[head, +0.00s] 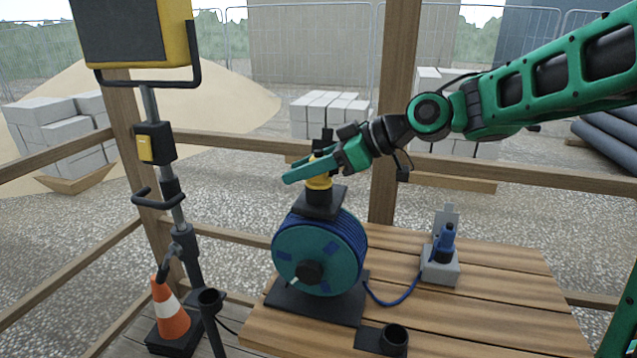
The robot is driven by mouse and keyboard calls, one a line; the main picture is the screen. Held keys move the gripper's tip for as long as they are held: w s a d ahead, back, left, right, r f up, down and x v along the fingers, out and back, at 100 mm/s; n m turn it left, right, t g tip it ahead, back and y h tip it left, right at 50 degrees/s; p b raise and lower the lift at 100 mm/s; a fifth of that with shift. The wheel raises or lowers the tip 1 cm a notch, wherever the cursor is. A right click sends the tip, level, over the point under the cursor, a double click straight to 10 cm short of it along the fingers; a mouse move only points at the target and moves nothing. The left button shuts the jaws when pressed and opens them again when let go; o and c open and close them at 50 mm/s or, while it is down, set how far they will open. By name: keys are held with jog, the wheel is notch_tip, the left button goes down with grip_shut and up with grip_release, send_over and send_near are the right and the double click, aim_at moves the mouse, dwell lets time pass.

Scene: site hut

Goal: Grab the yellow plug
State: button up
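The yellow plug (319,183) stands upright in a black socket block (320,202) on top of the blue cable reel (305,257). My green gripper (306,168) comes in from the right at the plug's height. One green finger passes across the front of the plug and hides its middle. The other finger is mostly hidden behind the plug. I cannot tell whether the fingers touch it.
A blue plug (446,240) stands in a grey socket box (440,268) on the wooden table (500,290), with a blue cable running to the reel. A black cup-shaped holder (394,338) is at the front. A floodlight stand (180,215) and traffic cone (168,310) are left. A wooden post (392,110) rises behind.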

grip_shut()
jog(key=shift+r, duration=0.1)
